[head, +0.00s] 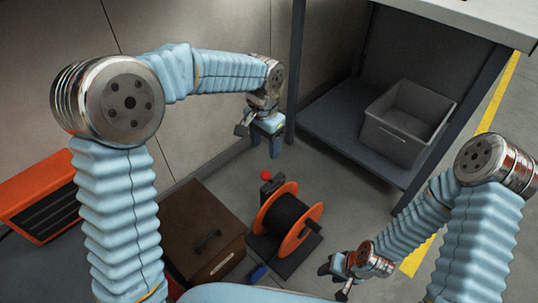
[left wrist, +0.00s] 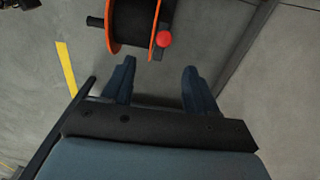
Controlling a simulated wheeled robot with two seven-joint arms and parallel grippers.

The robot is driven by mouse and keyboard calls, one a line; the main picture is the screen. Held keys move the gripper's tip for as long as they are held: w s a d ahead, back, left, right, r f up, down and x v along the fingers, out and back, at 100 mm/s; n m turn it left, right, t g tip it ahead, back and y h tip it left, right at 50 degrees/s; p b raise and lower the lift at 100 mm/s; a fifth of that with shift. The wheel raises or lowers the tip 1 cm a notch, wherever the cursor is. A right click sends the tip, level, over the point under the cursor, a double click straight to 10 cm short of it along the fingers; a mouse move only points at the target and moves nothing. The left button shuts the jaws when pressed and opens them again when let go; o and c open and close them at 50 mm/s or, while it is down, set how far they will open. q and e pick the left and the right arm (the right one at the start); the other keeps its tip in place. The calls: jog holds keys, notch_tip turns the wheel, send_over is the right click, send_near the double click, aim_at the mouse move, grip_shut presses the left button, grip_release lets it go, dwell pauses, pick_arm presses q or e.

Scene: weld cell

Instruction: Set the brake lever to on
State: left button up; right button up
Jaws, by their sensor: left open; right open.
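The cable reel has orange flanges (head: 272,213) and a black drum, and stands on a dark base on the floor. A red ball knob (head: 266,175), apparently the brake lever's end, shows at the reel's far side; its shaft is mostly hidden. My left gripper (head: 265,150) is open and empty, pointing down above and beyond the knob. In the left wrist view the knob (left wrist: 163,39) lies beyond the open fingertips (left wrist: 158,68), not between them, beside the reel's flange (left wrist: 156,18). My right gripper (head: 332,281) is open and empty, low to the right of the reel.
A brown box (head: 190,225) with a black handle stands left of the reel. An orange and black unit (head: 40,195) is at far left. A workbench with a lower shelf (head: 345,125) carries a grey bin (head: 400,140) at the back right. A wall closes the back left.

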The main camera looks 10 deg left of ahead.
aim_at(265, 172)
pick_arm(q)
jog(key=f, duration=0.4)
jog(key=f+b, duration=0.1)
jog(key=f, duration=0.7)
jog(key=shift+w+a+f+b, duration=0.15)
jog(key=shift+w+f+b, duration=0.1)
jog(key=shift+w+b, duration=0.1)
jog(key=shift+c, duration=0.4)
grip_shut()
